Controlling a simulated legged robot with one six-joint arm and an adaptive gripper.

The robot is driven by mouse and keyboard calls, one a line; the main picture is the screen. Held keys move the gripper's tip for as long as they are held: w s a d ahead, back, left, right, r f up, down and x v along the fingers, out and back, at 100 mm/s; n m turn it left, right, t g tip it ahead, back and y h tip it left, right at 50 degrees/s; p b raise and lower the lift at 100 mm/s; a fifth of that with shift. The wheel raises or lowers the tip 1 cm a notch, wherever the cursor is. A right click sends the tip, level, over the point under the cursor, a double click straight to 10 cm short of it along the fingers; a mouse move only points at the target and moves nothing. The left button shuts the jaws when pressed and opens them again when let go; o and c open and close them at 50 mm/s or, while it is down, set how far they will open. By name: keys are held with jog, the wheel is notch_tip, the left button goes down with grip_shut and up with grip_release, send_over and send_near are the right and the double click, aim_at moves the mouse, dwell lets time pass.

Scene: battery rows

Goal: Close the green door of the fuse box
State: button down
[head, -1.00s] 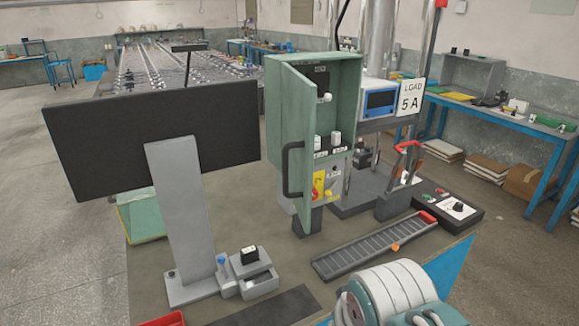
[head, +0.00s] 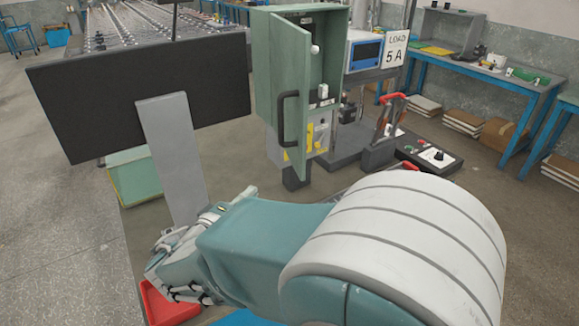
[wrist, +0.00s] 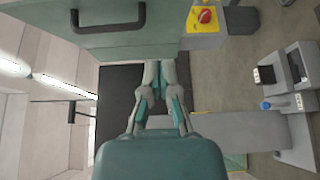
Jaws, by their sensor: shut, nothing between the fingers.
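The green fuse box (head: 330,75) stands on the bench in the head view. Its green door (head: 294,70) stands open, swung out toward me, with a black handle (head: 285,118) on its face. White fuses (head: 322,91) show inside the box. In the wrist view the door (wrist: 120,45) fills the upper left, with its handle (wrist: 108,22). My gripper (wrist: 161,68) is shut and empty, with its tips near the door's edge in that picture; I cannot tell whether they touch. In the head view my gripper (head: 180,262) is low at left, its tips unclear.
A black monitor (head: 140,92) on a grey stand (head: 172,160) is left of the box. A LOAD 5 A sign (head: 394,50) and a black control box (head: 432,156) are to its right. A red tray (head: 168,303) lies low at left.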

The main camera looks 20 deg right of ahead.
send_near(299, 157)
jog(key=x, duration=0.5)
jog(key=shift+w+a, duration=0.1)
jog(key=shift+w, duration=0.4)
jog(key=shift+d, duration=0.65)
